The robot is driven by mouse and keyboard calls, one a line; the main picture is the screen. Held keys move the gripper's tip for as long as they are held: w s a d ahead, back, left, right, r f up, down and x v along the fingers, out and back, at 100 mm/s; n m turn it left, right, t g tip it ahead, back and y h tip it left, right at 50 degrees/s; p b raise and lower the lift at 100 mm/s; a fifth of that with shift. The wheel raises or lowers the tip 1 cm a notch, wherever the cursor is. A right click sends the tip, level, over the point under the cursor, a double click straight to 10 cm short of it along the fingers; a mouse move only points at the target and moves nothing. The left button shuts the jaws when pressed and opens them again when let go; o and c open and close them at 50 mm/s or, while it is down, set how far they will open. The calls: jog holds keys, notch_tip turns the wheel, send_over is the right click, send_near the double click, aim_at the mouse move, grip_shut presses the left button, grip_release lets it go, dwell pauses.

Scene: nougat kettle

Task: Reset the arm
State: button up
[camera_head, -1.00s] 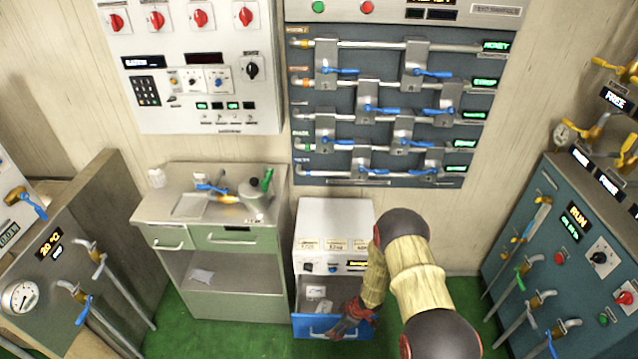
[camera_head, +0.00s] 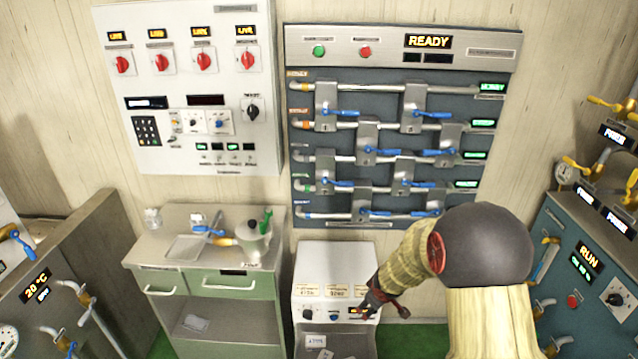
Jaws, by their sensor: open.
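My gripper (camera_head: 374,309) is dark with red parts. It is in front of the upper right of the small white cabinet (camera_head: 336,262), near the small lit display on its front. I cannot tell whether it touches the cabinet. No object shows in it, and its fingers are small and partly unclear. My arm reaches in from the lower right, bent at a large dark joint, and hides part of the wall behind it.
A valve panel (camera_head: 290,40) and a switch panel (camera_head: 185,90) hang on the wall. Machines with pipes stand at the left (camera_head: 85,235) and right (camera_head: 545,225). Green floor shows between them.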

jog(key=s+d+r+m+h+b, duration=0.1)
jog(key=s+d+r+m, duration=0.2)
jog(key=s+r, duration=0.55)
jog(key=s+d+r+m+h+b, duration=0.15)
jog(key=s+r, duration=0.45)
jog(key=r, duration=0.6)
jog(key=s+a+r+m+y+b, duration=0.1)
jog(key=s+r+m, duration=0.1)
jog(key=s, duration=0.9)
jog(key=s+a+r+m+y+b, duration=0.2)
jog(key=s, duration=1)
jog(key=shift+a+r, duration=0.2)
jog(key=shift+r, duration=0.1)
jog(key=shift+w, duration=0.1)
jog(key=shift+c, duration=0.4)
